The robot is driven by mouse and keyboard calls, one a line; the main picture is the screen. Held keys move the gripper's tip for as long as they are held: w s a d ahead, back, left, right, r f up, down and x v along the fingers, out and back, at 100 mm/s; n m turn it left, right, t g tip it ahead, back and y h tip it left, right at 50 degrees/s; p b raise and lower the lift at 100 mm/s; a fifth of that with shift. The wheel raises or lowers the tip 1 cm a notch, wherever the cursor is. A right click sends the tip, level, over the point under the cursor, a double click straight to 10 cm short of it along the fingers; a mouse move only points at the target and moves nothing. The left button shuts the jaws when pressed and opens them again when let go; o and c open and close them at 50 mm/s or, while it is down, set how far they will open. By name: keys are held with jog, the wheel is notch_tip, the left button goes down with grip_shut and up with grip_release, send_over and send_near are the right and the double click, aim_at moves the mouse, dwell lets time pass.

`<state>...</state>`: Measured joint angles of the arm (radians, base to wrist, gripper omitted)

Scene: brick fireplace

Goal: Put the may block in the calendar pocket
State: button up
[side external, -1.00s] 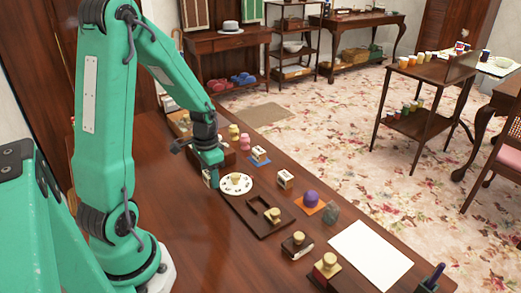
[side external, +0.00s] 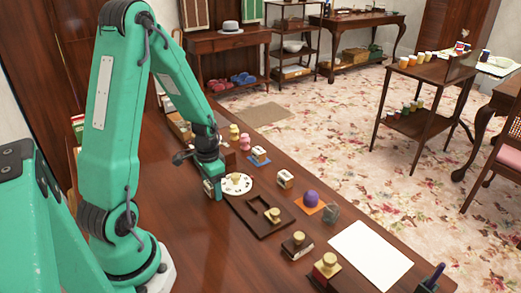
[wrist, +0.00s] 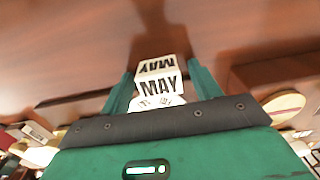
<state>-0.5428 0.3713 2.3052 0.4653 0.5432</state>
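In the side view my gripper (side external: 213,190) points down over the table, just left of the white round dial, and the block is hidden there. A dark wooden tray (side external: 245,216) with a square recess (side external: 259,204), which looks like the calendar pocket, lies to its right. A knobbed piece (side external: 273,215) sits in the tray.
The white dial (side external: 237,184) is close beside my gripper. Another white block (side external: 285,179), a purple ball (side external: 312,197) on an orange mat, knobbed stamps (side external: 297,245) and a white paper sheet (side external: 370,254) stand to the right.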

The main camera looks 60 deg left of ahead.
jog(key=shift+r, duration=0.15)
notch_tip(320, 180, up, 12)
dwell(1.1)
jog(key=shift+d+r, duration=0.1)
dwell(0.4)
jog(key=s+d+r+t, duration=0.2)
jog(key=d+r, duration=0.3)
jog(key=d, duration=0.3)
jog(key=s+d+r+t, duration=0.2)
jog(key=d+r+t, duration=0.1)
jog(key=d+r, duration=0.3)
jog(key=shift+s+d+r, duration=0.25)
jog(key=shift+s+d, duration=0.15)
jog(key=shift+d, duration=0.45)
jog(key=shift+o, duration=0.3)
jog(key=shift+s+d+r+t, duration=0.25)
jog(key=shift+s+d+t, duration=0.05)
jog(key=shift+s+d, duration=0.25)
jog(key=shift+o, duration=0.2)
jog(key=shift+w, duration=0.1)
